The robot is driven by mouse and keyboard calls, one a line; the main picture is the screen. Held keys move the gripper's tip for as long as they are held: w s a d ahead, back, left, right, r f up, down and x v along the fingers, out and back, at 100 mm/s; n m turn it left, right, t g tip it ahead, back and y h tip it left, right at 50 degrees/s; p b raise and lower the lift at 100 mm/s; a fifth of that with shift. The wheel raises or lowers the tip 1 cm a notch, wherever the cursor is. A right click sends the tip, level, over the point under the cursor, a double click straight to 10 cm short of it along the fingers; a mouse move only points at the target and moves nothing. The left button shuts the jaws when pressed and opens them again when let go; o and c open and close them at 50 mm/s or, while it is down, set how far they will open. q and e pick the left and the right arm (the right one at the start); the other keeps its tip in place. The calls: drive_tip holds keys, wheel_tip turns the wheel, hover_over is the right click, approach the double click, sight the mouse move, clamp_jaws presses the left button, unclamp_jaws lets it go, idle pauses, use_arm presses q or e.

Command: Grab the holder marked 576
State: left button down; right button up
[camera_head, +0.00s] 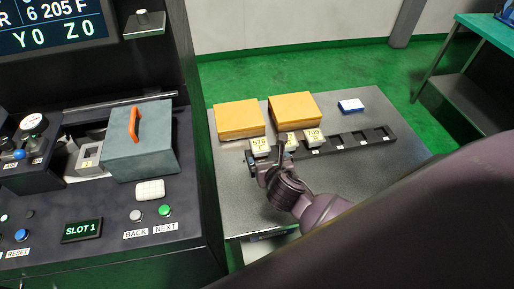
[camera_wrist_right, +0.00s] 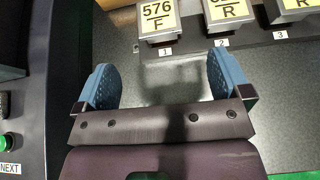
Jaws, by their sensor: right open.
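The holder marked 576 (camera_head: 260,145) stands at the left end of a dark slotted rack on the grey table. It also shows in the right wrist view (camera_wrist_right: 158,18), labelled "576 F", above the plate numbered 1. My right gripper (camera_wrist_right: 160,85) is open and empty, with blue pads apart, short of the rack and roughly in line with holder 576. In the head view my right gripper (camera_head: 268,172) is just in front of that holder and partly hides the rack. My left gripper is not in view.
Holder 709 (camera_head: 314,138) and a partly hidden holder (camera_head: 289,140) stand beside 576 in the rack (camera_head: 345,142); slots farther right are empty. Two orange boxes (camera_head: 239,118) (camera_head: 296,107) and a blue-white box (camera_head: 351,106) lie behind. The control machine (camera_head: 100,235) borders the left.

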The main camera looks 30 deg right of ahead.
sight(260, 145)
drive_tip(key=shift+r+b+x, duration=0.1)
drive_tip(key=shift+b+x, duration=0.05)
drive_tip(key=shift+x, duration=2.55)
drive_tip(key=shift+r+b+x, duration=0.15)
drive_tip(key=shift+x, duration=2.6)
drive_tip(key=shift+w+a, duration=0.1)
drive_tip(key=shift+w, duration=0.05)
drive_tip(key=shift+r, duration=0.1)
drive_tip(key=c, duration=1.4)
